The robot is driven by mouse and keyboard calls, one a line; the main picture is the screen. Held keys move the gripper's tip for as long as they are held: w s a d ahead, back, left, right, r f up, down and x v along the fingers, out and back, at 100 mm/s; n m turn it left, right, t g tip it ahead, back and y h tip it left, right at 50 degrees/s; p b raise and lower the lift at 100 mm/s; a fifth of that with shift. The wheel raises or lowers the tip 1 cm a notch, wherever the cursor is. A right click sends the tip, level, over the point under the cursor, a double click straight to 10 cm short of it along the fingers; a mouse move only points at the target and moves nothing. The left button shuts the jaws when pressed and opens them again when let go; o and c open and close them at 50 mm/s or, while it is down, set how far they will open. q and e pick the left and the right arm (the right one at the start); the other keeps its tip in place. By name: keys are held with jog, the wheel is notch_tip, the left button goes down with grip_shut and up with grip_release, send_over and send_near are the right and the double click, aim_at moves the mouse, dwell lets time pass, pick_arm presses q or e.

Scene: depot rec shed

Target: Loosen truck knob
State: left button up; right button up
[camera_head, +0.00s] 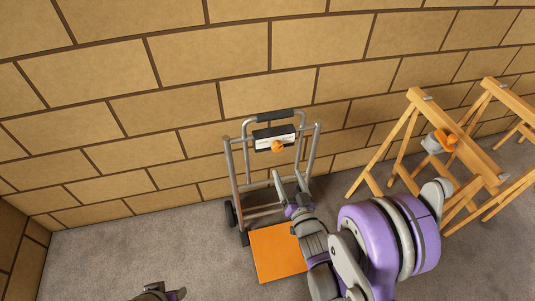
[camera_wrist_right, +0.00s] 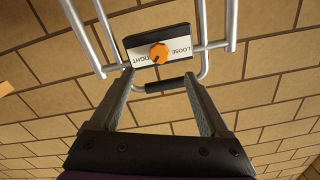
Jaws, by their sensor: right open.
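The hand truck (camera_head: 233,166) stands upright against the brick wall, with a grey tube frame and an orange toe plate (camera_head: 277,255). Its orange knob (camera_head: 278,146) sits on a black and white plate below the handle. In the right wrist view the knob (camera_wrist_right: 159,53) is between the printed words LOOSE and TIGHT, which appear upside down; its pointer setting is too small to tell. My right gripper (camera_head: 290,180) is open and empty, short of the knob, its fingers (camera_wrist_right: 157,76) pointing towards it, apart. Part of my left gripper (camera_head: 162,291) shows at the bottom edge; its jaws are unclear.
Wooden sawhorses (camera_head: 453,131) stand to the right of the truck, with an orange and grey object (camera_head: 440,141) on the nearer one. The brick wall (camera_head: 190,60) is close behind the truck. The grey floor on the left is clear.

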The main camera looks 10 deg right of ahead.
aim_at(278, 149)
jog(key=w, duration=1)
jog(key=shift+a+r, duration=0.1)
grip_shut()
